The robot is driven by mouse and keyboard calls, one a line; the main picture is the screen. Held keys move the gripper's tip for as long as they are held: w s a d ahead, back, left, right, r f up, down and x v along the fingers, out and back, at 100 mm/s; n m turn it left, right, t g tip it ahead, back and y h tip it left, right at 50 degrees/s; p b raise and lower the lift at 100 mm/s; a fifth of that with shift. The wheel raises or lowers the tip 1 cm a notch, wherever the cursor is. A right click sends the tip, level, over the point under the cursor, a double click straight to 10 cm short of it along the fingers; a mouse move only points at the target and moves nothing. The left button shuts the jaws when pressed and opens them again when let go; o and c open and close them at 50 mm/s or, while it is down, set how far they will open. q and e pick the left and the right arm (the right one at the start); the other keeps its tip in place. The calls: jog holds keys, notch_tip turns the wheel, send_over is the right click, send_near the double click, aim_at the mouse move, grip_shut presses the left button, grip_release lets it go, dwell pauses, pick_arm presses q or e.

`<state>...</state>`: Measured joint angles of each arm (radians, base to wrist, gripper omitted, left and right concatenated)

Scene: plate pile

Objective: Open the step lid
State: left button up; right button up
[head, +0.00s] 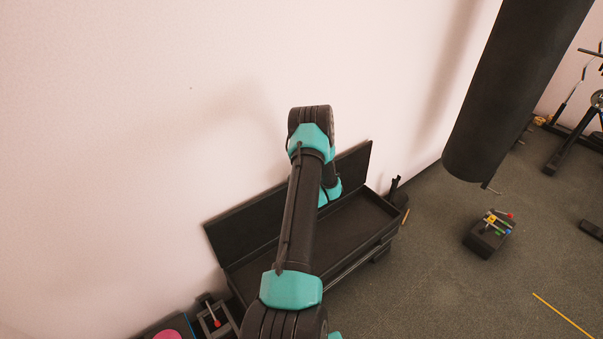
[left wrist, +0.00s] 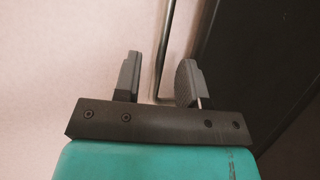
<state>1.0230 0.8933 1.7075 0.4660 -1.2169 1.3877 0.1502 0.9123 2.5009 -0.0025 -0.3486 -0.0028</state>
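The black step box (head: 372,247) stands on the floor against the pale wall. Its lid (head: 352,168) is raised and leans upright along the wall side, leaving the dark interior exposed. A dark panel, probably the lid, fills the right of the left wrist view (left wrist: 270,60). My left gripper (left wrist: 157,82) is open, with its two fingers apart. A thin metal bar (left wrist: 165,45) beside the panel shows between or behind the fingers; I cannot tell whether they touch it. In the head view an arm of mine reaches over the box and hides part of it. My right gripper is not in view.
A black punching bag (head: 515,85) hangs at the right. A small stand with colored parts (head: 488,237) sits on the floor right of the box. Exercise equipment (head: 580,125) is at the far right. Other small items (head: 215,318) lie at lower left. The floor between is mostly clear.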

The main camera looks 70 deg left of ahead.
pick_arm(q)
jog(key=shift+x, duration=0.9)
jog(key=shift+d, duration=0.1)
grip_shut()
